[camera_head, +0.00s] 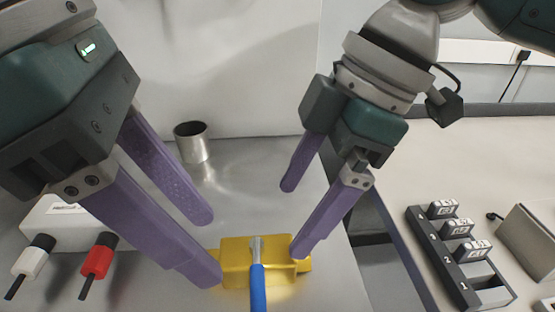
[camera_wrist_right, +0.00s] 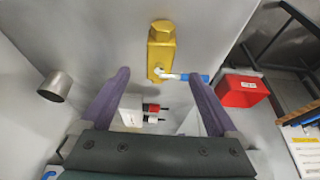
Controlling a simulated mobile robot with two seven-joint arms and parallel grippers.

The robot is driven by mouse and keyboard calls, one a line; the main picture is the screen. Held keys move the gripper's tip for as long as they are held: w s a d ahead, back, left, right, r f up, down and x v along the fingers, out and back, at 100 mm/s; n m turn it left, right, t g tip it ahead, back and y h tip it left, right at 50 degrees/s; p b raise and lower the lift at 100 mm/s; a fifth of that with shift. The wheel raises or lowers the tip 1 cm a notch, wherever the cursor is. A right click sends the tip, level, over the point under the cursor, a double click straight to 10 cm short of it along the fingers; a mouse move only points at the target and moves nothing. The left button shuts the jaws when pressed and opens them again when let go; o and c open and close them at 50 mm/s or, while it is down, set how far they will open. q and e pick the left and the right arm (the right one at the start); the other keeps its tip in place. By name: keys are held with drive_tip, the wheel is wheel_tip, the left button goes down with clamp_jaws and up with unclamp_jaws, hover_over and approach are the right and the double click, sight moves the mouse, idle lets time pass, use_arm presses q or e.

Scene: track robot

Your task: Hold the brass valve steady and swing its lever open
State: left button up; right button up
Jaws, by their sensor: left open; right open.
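The brass valve (camera_head: 230,262) sits on the grey work surface at the bottom centre of the head view. Its lever (camera_head: 258,290) has a blue sleeve and points toward the bottom edge. My left gripper (camera_head: 208,250) is open and empty, with its purple fingertips just left of the valve. My right gripper (camera_head: 294,220) is open and empty; one fingertip is close to the valve's right end, and I cannot tell whether it touches. In the right wrist view the valve (camera_wrist_right: 161,50) lies beyond the open fingers, its lever (camera_wrist_right: 195,78) pointing right past the right fingertip.
A steel cup (camera_head: 195,147) stands behind the valve. A white box (camera_head: 68,218) with a white and a red connector (camera_head: 99,258) lies at left. A rack (camera_head: 445,265) with labelled blocks stands at right, beyond a gap. A red box (camera_wrist_right: 240,91) shows in the wrist view.

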sight(269, 250)
drive_tip(key=x, duration=0.9)
drive_tip(key=shift+a+f, duration=0.15)
drive_tip(key=shift+f, duration=0.15)
drive_tip(key=shift+c, duration=0.3)
clamp_jaws()
drive_tip(key=c, duration=0.5)
unclamp_jaws()
clamp_jaws()
use_arm(q)
drive_tip(key=shift+c, duration=0.3)
